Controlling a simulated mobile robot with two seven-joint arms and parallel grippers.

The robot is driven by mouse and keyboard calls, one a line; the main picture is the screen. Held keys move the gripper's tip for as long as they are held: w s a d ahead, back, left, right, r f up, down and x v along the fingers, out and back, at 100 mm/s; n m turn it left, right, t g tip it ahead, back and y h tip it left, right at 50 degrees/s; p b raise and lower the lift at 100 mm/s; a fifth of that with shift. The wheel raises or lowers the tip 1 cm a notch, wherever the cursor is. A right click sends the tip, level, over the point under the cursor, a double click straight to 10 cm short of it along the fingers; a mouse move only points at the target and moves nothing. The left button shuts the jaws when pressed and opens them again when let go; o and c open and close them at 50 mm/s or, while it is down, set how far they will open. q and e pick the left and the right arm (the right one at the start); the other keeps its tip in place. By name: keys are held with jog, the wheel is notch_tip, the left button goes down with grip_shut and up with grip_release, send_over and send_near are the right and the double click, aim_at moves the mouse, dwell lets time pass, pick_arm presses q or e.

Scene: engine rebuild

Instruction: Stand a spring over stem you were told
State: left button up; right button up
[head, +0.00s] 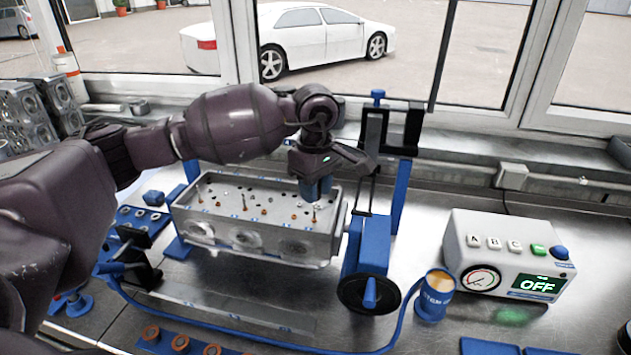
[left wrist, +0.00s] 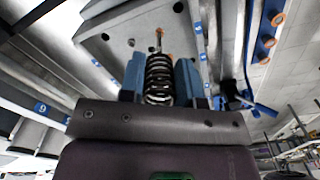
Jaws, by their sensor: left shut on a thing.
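My left gripper (head: 318,190) is over the right part of the metal cylinder head (head: 338,222), pointing down. In the left wrist view its two blue fingers (left wrist: 160,80) are shut on a dark coil spring (left wrist: 159,72). A thin valve stem (left wrist: 158,40) with an orange base shows just beyond the far end of the spring. I cannot tell whether the spring is around a stem or clear of it. In the head view the fingers hide the spring. Thin stems (head: 314,212) stand on the head's top face, with several small orange pieces. My right gripper is not in view.
A blue and black stand with a handwheel (head: 368,294) rises close to the right of the head. A blue cup (head: 434,296) and a control box (head: 510,250) reading OFF stand farther right. A blue tray of orange rings (head: 180,343) lies in front.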

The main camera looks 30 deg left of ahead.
aim_at(315, 210)
pick_arm(q)
jog(key=shift+f+b, duration=0.1)
jog(key=shift+b, duration=0.25)
dwell(0.7)
jog(key=shift+f+b, duration=2.15)
jog(key=shift+f, duration=0.7)
dwell(1.5)
jog(key=o, duration=1)
jog(key=shift+r, duration=0.2)
jog(key=shift+s+r+b, duration=0.15)
jog(key=shift+r+b, duration=0.15)
jog(key=shift+r, duration=4.9)
